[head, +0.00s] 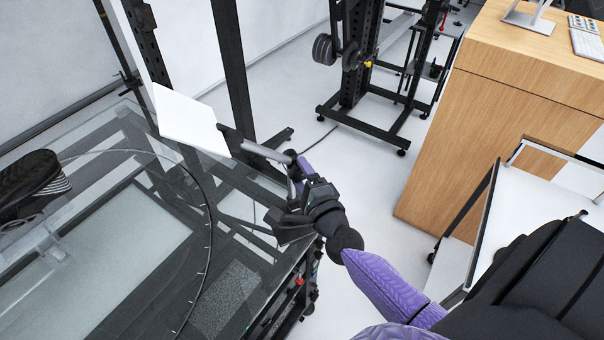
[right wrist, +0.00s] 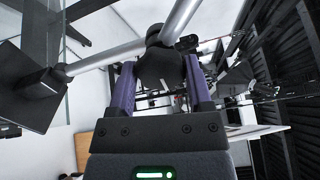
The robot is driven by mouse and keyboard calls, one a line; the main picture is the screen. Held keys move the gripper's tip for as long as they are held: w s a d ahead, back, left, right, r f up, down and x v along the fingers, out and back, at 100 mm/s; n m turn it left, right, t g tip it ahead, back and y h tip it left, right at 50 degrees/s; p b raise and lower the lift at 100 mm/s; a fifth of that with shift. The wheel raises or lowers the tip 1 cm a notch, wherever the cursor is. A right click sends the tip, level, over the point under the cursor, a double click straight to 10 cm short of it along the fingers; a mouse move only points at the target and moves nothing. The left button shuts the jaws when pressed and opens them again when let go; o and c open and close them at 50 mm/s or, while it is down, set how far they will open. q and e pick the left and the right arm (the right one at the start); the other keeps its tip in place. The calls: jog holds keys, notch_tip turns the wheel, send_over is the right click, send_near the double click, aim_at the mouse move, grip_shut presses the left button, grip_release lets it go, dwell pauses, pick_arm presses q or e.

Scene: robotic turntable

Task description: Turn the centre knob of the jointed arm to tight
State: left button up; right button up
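The jointed arm's grey tubes (head: 266,152) run from a white square panel (head: 188,118) to a dark joint near the glass table's right edge. In the right wrist view two tubes (right wrist: 105,55) meet at this joint, and the black centre knob (right wrist: 163,72) faces me. My right gripper (head: 299,168) is at the joint. Its purple fingers (right wrist: 160,82) lie on both sides of the knob and appear to touch it, with no clear gap. The knob is mostly hidden in the head view. No tightness marking is readable. My left gripper is out of view.
The glass-topped table (head: 110,185) carries a round turntable edge and a dark shoe (head: 32,178) at left. A black weight rack (head: 355,85) stands behind. A wooden desk (head: 510,110) and a white-topped cart (head: 520,210) stand at right. Floor between them is clear.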

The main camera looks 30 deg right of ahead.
jog(key=o, duration=0.3)
jog(key=shift+o, duration=0.2)
jog(key=s+a, duration=0.1)
jog(key=s, duration=0.8)
jog(key=shift+s+a, duration=0.2)
jog(key=shift+s, duration=0.2)
jog(key=s+a+f+n+g+y+b, duration=0.1)
jog(key=s+f+n+g+b, duration=0.25)
jog(key=f, duration=0.65)
jog(key=s+a+f+n+g+y+b, duration=0.15)
jog(key=f+n, duration=0.35)
jog(key=f, duration=0.5)
jog(key=s+a+f+n+g+y+b, duration=0.1)
jog(key=s+f+n+g+b, duration=0.25)
jog(key=f, duration=0.55)
jog(key=s+a+f+n+g+h+b, duration=0.1)
jog(key=s+f+n+g+b, duration=0.3)
jog(key=s+f+n+g, duration=0.4)
jog(key=s+f+n, duration=0.4)
jog(key=s+f, duration=0.5)
jog(key=s, duration=0.2)
jog(key=shift+a+f+n+g+b, duration=0.15)
jog(key=shift+a+n+g+b, duration=0.2)
jog(key=shift+n+b, duration=0.05)
